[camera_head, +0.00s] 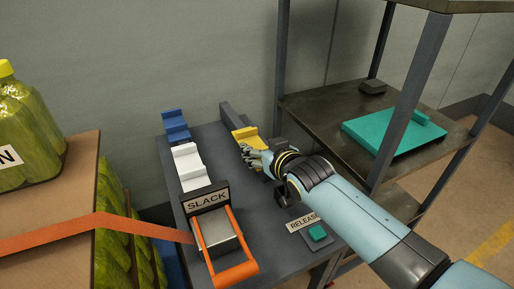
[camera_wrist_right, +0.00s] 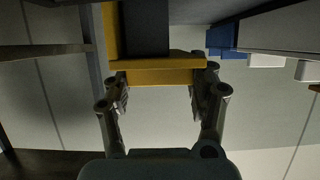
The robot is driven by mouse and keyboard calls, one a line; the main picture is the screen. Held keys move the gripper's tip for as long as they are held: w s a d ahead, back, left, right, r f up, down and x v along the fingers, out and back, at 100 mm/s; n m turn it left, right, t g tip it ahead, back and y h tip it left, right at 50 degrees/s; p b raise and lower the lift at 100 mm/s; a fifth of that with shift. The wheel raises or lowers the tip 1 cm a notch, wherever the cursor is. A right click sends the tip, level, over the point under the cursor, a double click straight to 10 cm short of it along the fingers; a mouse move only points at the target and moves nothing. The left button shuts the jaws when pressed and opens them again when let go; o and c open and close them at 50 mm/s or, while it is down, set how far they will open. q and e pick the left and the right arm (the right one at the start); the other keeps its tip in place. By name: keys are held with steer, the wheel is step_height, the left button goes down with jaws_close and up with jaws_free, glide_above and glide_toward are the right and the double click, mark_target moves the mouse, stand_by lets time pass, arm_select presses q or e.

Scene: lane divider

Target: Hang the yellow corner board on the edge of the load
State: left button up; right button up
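The yellow corner board (camera_head: 247,136) sits on the dark grey bench, beside a dark upright block. My right gripper (camera_head: 254,155) reaches in from the right at its near side and hides part of it. In the right wrist view my right gripper (camera_wrist_right: 160,92) has its fingers spread wide, one toward each end of the yellow board (camera_wrist_right: 158,76). I see no clear grip on it. The load (camera_head: 60,185) at the left has a brown top sheet over green goods, with an orange strap (camera_head: 95,222) across its edge. My left gripper is not in view.
A white corner board (camera_head: 188,166) and a blue one (camera_head: 176,125) stand on the bench (camera_head: 222,160). A ratchet marked SLACK (camera_head: 220,238) with an orange handle stands in front. A green button (camera_head: 318,233) is at the front right. A dark shelf (camera_head: 325,110) stands at the right.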

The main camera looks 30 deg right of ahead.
steer(key=c, duration=0.5)
steer(key=shift+r, duration=0.5)
steer(key=r+p, duration=0.1)
steer(key=r, duration=0.1)
steer(key=r+p, duration=0.1)
steer(key=r, duration=0.1)
steer(key=shift+d, duration=0.4)
steer(key=s+d+r+p, duration=0.25)
steer(key=d+r, duration=0.35)
steer(key=d, duration=0.5)
steer(key=a+r+n+y, duration=0.2)
steer(key=a+r, duration=0.5)
steer(key=r, duration=0.5)
steer(key=s+a+r+n+g+y, duration=0.1)
steer(key=s+a+r+n+y, duration=0.3)
steer(key=s+a+r, duration=0.4)
steer(key=s+a+y, duration=0.1)
steer(key=a, duration=0.2)
steer(key=shift+g+b, duration=0.3)
steer(key=shift+b, duration=0.1)
